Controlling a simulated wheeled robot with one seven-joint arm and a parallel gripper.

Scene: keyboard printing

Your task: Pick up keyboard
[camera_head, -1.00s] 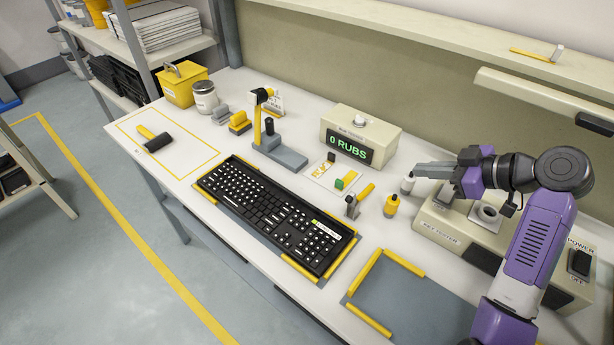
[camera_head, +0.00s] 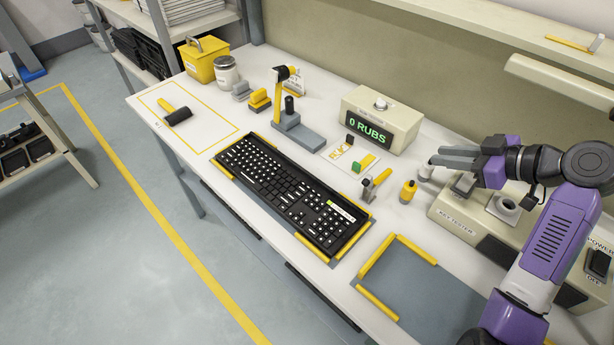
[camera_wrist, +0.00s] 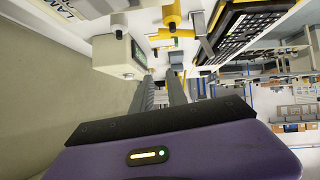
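The black keyboard (camera_head: 285,196) with white-marked keys lies flat on the bench in a grey holder with yellow edge strips. A yellow-and-white label is at its right end. In the wrist view the keyboard (camera_wrist: 240,30) shows at upper right, partly cut off. My gripper (camera_head: 436,157) is above the right part of the bench, to the right of the keyboard and well apart from it. In the wrist view its two grey fingers (camera_wrist: 160,78) stand apart with nothing held between them.
A grey mat with yellow strips (camera_head: 425,300) lies right of the keyboard. Behind the keyboard stand a lamp-like stand (camera_head: 298,130), the "0 RUBS" box (camera_head: 380,115), small tools and a yellow bottle (camera_head: 408,192). A key tester (camera_head: 480,215) is under my arm. A roller (camera_head: 177,116) lies at left.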

